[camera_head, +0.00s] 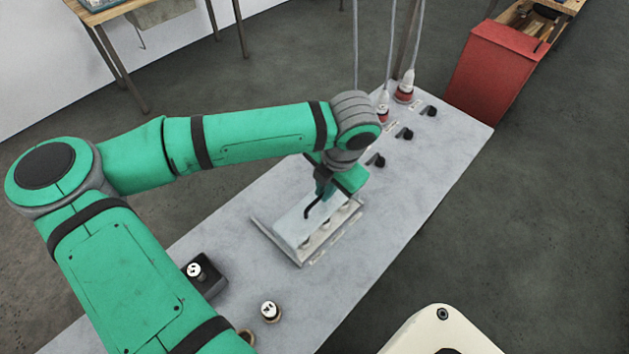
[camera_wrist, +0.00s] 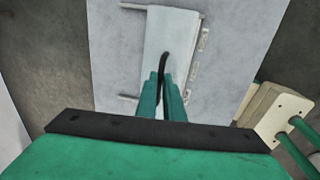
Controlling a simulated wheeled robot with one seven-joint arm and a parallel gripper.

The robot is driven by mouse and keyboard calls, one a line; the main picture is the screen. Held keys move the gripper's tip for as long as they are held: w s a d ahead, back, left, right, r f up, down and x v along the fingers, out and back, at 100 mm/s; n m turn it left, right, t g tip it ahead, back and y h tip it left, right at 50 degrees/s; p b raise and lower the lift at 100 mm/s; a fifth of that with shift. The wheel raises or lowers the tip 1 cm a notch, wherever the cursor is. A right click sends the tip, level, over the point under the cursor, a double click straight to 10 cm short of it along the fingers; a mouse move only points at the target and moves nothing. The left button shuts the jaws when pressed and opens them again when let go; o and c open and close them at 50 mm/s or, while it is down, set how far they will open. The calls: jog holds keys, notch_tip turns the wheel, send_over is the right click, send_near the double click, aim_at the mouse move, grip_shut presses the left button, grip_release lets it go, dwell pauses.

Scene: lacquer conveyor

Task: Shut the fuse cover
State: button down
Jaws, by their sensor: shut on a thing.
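The fuse cover (camera_head: 293,222) is a pale flat panel on the fuse box (camera_head: 312,257), in the middle of the grey table. A black curved handle (camera_head: 311,209) is on the cover. My gripper (camera_head: 322,188) is over the cover, with its fingers shut on the handle. In the wrist view the green fingers (camera_wrist: 166,88) close around the handle (camera_wrist: 164,62), with the cover (camera_wrist: 172,22) behind. The exact angle of the cover is hard to tell.
Several black knobs (camera_head: 404,133) and red-and-white plugs with hanging cords (camera_head: 404,88) are at the table's far end. A dark block with a round fitting (camera_head: 205,277) and a loose fitting (camera_head: 270,311) lie nearer. A red box (camera_head: 490,70) stands beyond the table.

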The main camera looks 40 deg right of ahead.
jog(key=shift+s+d, duration=0.1)
jog(key=shift+s, duration=0.8)
jog(key=c, duration=1.9)
grip_release()
jog(key=shift+s, duration=0.1)
notch_tip(320, 180, up, 11)
jog(key=s, duration=0.2)
jog(key=shift+f, duration=0.15)
